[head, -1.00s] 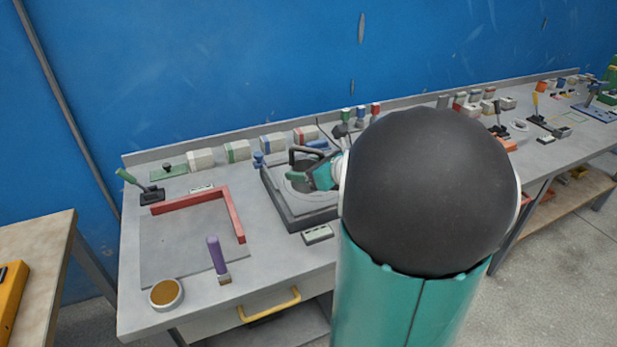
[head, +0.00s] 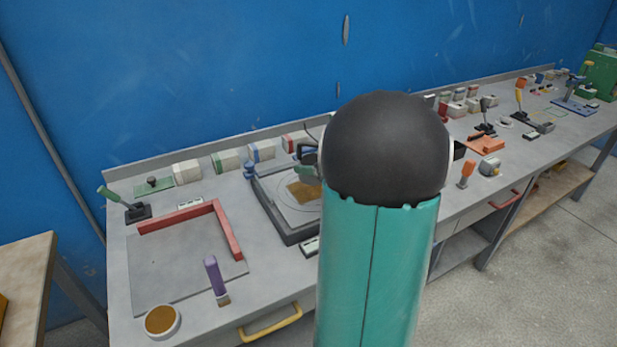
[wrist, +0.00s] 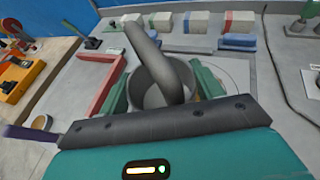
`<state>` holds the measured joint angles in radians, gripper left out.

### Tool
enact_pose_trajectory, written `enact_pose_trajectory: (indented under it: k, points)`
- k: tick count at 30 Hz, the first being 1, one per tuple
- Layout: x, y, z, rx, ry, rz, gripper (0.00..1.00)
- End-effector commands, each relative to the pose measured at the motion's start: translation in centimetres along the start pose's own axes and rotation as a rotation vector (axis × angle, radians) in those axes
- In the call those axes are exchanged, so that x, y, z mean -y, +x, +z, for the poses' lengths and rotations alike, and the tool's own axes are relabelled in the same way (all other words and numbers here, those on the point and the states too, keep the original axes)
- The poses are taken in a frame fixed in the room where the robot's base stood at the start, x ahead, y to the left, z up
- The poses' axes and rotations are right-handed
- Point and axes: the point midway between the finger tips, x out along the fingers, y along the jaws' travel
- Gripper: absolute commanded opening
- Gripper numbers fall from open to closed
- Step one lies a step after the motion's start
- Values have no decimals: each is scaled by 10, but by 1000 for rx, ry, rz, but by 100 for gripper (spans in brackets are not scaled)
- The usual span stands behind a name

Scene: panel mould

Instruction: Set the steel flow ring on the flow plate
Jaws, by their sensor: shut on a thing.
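The steel flow ring (wrist: 148,94) is a grey open cylinder with a thick dark handle arching over it in the wrist view. My gripper (wrist: 163,85) is shut on the ring, with a green finger on each side. In the head view my arm hides most of the ring; a green finger (head: 308,173) shows at its left edge. The flow plate (head: 288,214) is a pale plate with drawn circles in a dark square frame, with a tan patch on it. The ring appears above or near the plate; contact cannot be told.
A red L-shaped strip (head: 232,240) lies on a grey sheet left of the plate. A purple-handled brush (head: 214,275) and a bowl (head: 162,321) stand at the front left. Several blocks (head: 225,160) line the back. Bare bench lies between the strip and the plate.

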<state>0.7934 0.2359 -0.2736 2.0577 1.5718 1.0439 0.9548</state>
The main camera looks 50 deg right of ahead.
Motion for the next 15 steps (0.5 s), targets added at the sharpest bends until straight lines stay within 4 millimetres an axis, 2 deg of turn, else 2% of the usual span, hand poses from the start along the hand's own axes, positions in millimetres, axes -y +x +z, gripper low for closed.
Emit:
enact_pose_trajectory:
  k: [3, 9, 15]
  points:
    - [18, 22, -4, -1, 1, 0, 36]
    - [36, 55, -28, -2, 2, 0, 36]
    - [46, 72, -38, 1, 0, -1, 36]
